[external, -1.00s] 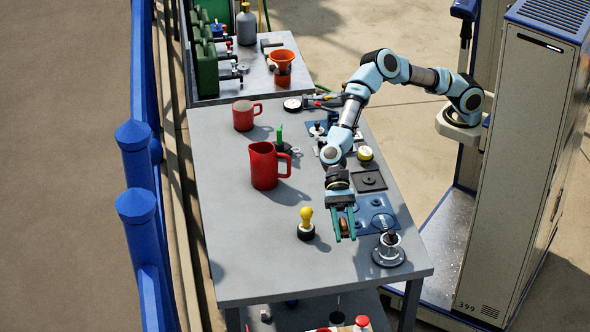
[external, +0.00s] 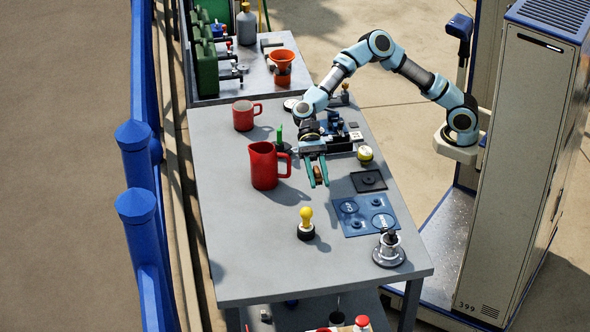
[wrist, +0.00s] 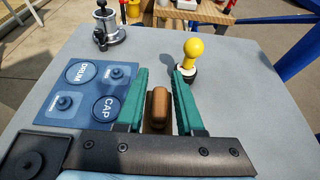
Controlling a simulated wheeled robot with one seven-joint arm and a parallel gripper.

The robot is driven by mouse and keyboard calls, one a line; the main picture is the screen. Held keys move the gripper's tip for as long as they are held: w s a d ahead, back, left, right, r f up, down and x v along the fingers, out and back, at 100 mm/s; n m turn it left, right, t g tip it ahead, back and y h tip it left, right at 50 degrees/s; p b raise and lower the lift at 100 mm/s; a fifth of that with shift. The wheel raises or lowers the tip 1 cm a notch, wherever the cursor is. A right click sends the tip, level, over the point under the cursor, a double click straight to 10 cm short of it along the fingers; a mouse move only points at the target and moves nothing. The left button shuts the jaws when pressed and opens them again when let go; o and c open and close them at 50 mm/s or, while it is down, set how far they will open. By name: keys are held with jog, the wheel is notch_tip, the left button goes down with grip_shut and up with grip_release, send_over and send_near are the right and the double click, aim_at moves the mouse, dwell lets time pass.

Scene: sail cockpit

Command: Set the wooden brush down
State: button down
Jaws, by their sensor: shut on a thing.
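The wooden brush (wrist: 157,106) shows as a brown rounded piece between the green fingers of my gripper (wrist: 162,100) in the wrist view. In the external view my gripper (external: 317,176) is over the grey table, right of the red pitcher (external: 264,166), with the brown brush (external: 318,174) between its fingers. My gripper is shut on the brush. The brush's lower part is hidden, and I cannot tell how high it is above the table.
A yellow-knobbed stamp (external: 306,222) stands in front of my gripper. A blue panel (external: 348,207) with round places, a dark square plate (external: 368,181) and a metal fitting (external: 388,248) are to the right. A red mug (external: 244,115) stands farther back. Bare tabletop lies left of the stamp.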

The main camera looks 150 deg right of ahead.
aim_at(318, 207)
jog(key=shift+f, duration=4)
jog(key=c, duration=0.5)
grip_release()
jog(key=shift+f, duration=0.15)
jog(key=shift+c, duration=0.2)
jog(key=shift+r, duration=0.2)
jog(key=v, duration=1.2)
jog(key=shift+f, duration=0.15)
